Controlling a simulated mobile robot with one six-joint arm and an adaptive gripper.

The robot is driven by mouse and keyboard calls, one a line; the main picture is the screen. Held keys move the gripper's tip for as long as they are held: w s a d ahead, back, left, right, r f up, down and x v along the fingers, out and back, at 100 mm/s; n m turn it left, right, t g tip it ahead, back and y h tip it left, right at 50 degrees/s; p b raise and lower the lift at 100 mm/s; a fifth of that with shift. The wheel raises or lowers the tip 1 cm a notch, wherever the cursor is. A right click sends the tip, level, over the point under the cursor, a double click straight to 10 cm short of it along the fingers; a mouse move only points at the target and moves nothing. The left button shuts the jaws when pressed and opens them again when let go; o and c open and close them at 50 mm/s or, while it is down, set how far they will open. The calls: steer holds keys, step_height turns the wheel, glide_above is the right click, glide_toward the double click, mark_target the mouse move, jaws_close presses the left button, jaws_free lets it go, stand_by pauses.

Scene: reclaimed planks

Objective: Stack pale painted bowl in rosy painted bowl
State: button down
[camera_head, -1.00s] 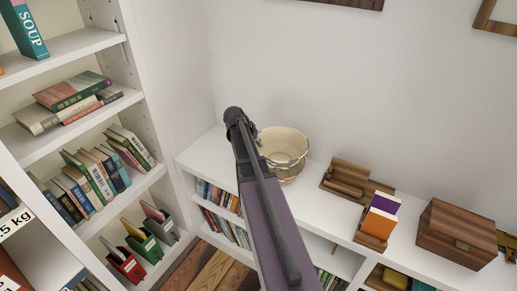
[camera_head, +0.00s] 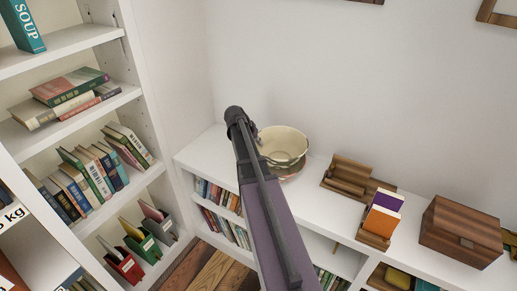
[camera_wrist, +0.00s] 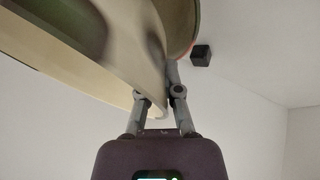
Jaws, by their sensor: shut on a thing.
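The pale painted bowl (camera_head: 283,141) is cream with a greenish rim. In the head view it is just right of my arm's end, above the rosy painted bowl. Only a narrow part of the rosy painted bowl (camera_head: 291,174) shows beneath it, on the white shelf top. Whether the two bowls touch cannot be told. In the wrist view the pale bowl's wall (camera_wrist: 95,45) fills the upper left. My gripper (camera_wrist: 167,78) is shut on that wall. In the head view my arm hides the fingers.
On the white shelf top (camera_head: 325,205), a wooden tray (camera_head: 350,176), a holder with purple and orange books (camera_head: 380,220) and a wooden box (camera_head: 460,232) stand to the right. A tall bookcase (camera_head: 150,100) stands left. The wall is close behind.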

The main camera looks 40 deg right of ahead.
steer(key=shift+f+b, duration=0.35)
steer(key=shift+f, duration=0.25)
steer(key=shift+f+b, duration=0.6)
steer(key=c, duration=0.8)
jaws_free()
steer(key=shift+r, duration=0.15)
steer(key=shift+r+p, duration=0.6)
steer(key=shift+p, duration=0.15)
steer(key=shift+a+r+p, duration=0.2)
steer(key=shift+r+p, duration=0.15)
steer(key=p+v, duration=0.9)
steer(key=v, duration=0.2)
steer(key=shift+w+a, duration=0.1)
